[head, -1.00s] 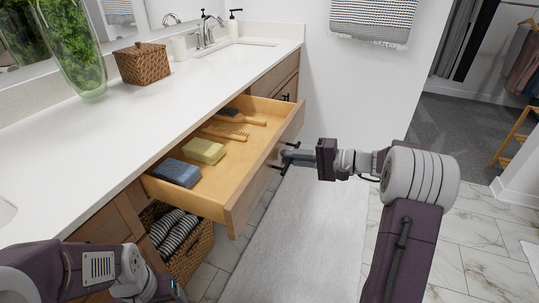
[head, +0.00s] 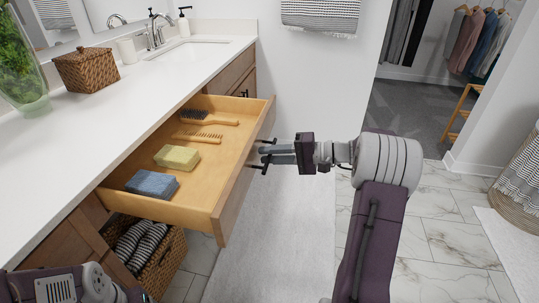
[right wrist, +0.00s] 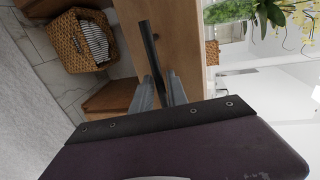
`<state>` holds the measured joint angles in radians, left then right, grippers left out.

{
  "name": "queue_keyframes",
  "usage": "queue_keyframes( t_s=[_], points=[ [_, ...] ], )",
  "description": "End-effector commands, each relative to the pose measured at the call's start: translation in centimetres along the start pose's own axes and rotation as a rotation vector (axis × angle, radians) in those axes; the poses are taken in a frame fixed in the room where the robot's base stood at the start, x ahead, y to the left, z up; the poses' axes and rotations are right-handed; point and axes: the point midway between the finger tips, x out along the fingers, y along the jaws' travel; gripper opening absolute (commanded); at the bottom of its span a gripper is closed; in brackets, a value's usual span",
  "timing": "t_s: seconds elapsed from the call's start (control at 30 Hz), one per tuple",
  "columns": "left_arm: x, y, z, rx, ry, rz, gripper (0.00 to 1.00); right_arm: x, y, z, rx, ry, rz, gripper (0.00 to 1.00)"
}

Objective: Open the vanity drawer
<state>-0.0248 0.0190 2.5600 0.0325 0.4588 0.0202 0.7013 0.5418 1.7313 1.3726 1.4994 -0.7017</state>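The vanity drawer (head: 232,197) stands pulled well out from under the white counter.
A wicker basket with striped towels (head: 160,262) sits below the drawer. The counter (head: 95,130) holds a lidded woven box (head: 86,70), a glass vase (head: 22,75) and a sink (head: 188,49). A pale rug (head: 300,225) and clear marble floor lie in front.

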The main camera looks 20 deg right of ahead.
Motion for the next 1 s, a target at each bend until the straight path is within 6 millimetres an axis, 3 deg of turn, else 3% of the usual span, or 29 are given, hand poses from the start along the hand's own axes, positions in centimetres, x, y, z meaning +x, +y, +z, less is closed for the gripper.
queue_keyframes(
  t_s=[0.27,0.5,0.7,1.0],
  points=[
    [-0.5,0.0,-0.1,0.000,0.000,0.000,0.77,-0.8,-0.2,-0.1,0.000,0.003,-0.001,0.19],
    [-2.5,0.1,-0.3,0.000,0.000,0.000,0.77,-6.1,-0.4,-0.1,0.001,0.005,0.000,0.19],
    [-3.2,0.1,-0.3,0.000,0.000,0.000,0.77,-8.8,-0.1,-0.1,0.001,0.002,-0.001,0.19],
    [-3.1,0.1,-0.3,0.000,0.000,0.000,0.77,-9.1,0.0,0.0,0.000,0.000,0.000,0.19]
  ],
)
